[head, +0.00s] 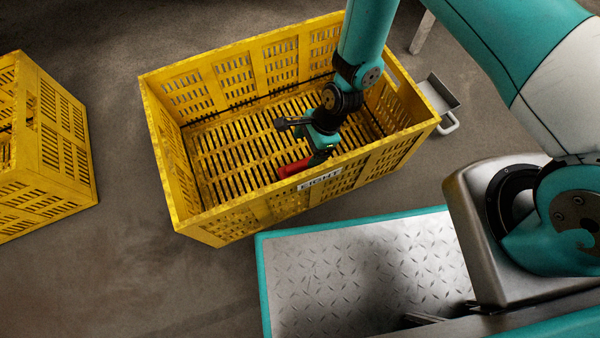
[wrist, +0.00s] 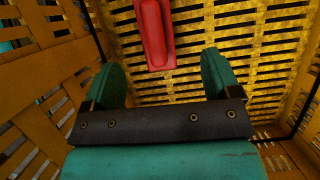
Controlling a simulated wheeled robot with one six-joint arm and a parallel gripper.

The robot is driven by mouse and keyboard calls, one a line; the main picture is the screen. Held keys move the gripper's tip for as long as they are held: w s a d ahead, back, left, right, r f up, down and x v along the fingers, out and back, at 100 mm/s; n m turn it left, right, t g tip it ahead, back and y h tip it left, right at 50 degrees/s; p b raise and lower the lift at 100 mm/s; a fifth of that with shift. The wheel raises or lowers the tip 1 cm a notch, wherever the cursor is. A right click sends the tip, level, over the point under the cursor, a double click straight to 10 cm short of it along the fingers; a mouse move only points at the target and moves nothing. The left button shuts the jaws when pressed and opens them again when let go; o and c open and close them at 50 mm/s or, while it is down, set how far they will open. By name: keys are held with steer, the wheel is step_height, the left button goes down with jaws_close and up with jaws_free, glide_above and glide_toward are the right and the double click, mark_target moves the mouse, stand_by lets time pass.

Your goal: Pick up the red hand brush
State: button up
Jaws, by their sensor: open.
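The red hand brush (head: 296,168) lies inside the yellow crate (head: 240,211), near its front wall. In the head view my gripper partly covers it. In the wrist view the red brush (wrist: 154,34) shows at the top middle, beyond the fingertips, and its upper end is cut off by the picture edge. My gripper (wrist: 165,75) is open and empty, with its two green fingers apart. In the head view my gripper (head: 318,152) is down inside the crate, close to the brush. I cannot tell from the views how high it is above the brush.
The crate's slatted walls surround my gripper, and its front wall carries a label (head: 319,180). A second yellow crate (head: 50,150) stands at the left. A grey metal scoop (head: 440,100) lies on the floor right of the crate.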

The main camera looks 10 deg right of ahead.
mark_target(300, 163)
steer(key=b+x, duration=0.2)
steer(key=x, duration=0.2)
steer(key=shift+a+f, duration=0.1)
steer(key=shift+f, duration=0.2)
steer(key=b+x, duration=0.2)
steer(key=x, duration=0.1)
steer(key=b+x, duration=0.1)
steer(key=b, duration=0.1)
steer(key=shift+s+f, duration=0.35)
steer(key=shift+s, duration=0.05)
steer(key=shift+f+b, duration=0.25)
steer(key=shift+b, duration=0.05)
steer(key=shift+r, duration=0.1)
steer(key=shift+c, duration=0.2)
steer(key=c, duration=1)
